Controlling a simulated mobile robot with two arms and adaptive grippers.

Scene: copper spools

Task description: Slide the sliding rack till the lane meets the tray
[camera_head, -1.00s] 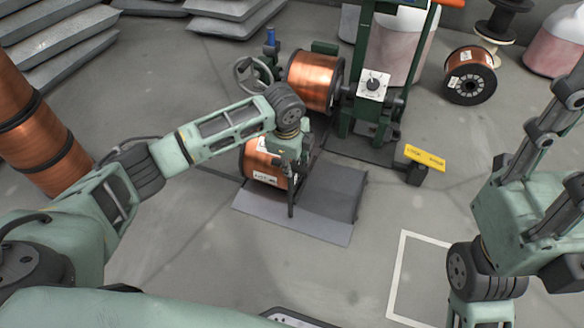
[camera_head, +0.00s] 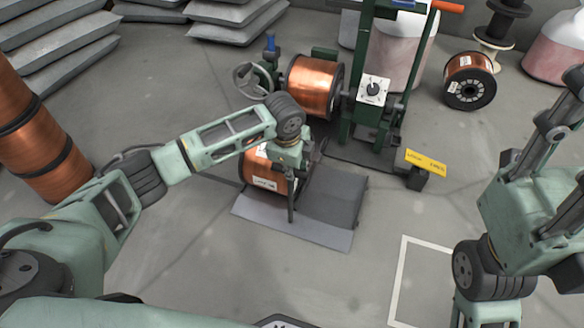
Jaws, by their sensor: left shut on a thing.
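My left gripper (camera_head: 291,188) points down at the right side of a copper spool (camera_head: 266,172) with a white label, and is shut on it; the exact contact is partly hidden by the gripper. The spool lies on its side at the back left of a low grey sloped plate (camera_head: 335,200) on the floor. Behind it stands a green frame machine (camera_head: 365,75) carrying another copper spool (camera_head: 316,86). I cannot pick out a sliding rack, lane or tray for certain. My right arm is at the right edge; its fingertips are not in view.
A yellow sign (camera_head: 425,161) on a dark block stands right of the plate. A copper spool (camera_head: 469,80) lies at the back right. Tall copper spools (camera_head: 35,145) are at the left, grey stacked slabs (camera_head: 235,18) behind. The floor at front centre is clear, with a white painted outline (camera_head: 403,270).

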